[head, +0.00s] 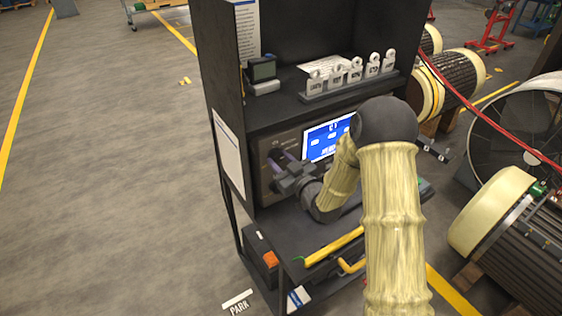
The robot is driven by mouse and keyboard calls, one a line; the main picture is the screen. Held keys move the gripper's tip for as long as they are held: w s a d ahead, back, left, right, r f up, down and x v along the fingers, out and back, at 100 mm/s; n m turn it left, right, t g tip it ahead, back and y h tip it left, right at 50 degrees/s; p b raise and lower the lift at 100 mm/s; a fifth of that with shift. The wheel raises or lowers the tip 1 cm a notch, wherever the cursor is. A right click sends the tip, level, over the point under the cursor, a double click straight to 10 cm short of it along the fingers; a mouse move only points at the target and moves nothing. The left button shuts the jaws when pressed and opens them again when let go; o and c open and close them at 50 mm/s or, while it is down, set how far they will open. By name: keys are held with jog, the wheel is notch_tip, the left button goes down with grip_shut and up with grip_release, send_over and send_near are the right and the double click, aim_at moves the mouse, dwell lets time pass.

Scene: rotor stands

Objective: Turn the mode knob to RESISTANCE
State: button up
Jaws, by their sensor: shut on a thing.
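The test instrument has a dark front panel with a lit blue screen (327,135), set in the bay of a black cabinet. My gripper (277,162) is at the panel left of the screen, its fingers reaching to the panel face. It is shut on the mode knob, which is mostly hidden by the fingers. The knob's pointing direction and the mode labels around it are too small or covered to read. My arm covers the screen's right part and the panel's right side.
A shelf above holds a small meter (262,75) and a rack of white tags (347,78). Rotors (515,225) stand at the right.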

jog(key=shift+f+n+b, duration=0.1)
jog(key=shift+n+b, duration=0.2)
jog(key=shift+b, duration=0.15)
jog(key=n+b, duration=0.4)
jog(key=b, duration=0.4)
jog(key=shift+f, duration=0.2)
jog(key=n+b, duration=0.2)
jog(key=b, duration=0.1)
jog(key=shift+r+b, duration=0.1)
jog(key=shift+b, duration=0.25)
jog(key=shift+r+n+b, duration=0.2)
jog(key=shift+n+b, duration=0.9)
jog(key=shift+b, duration=0.05)
jog(key=shift+r, duration=0.1)
jog(key=o, duration=1)
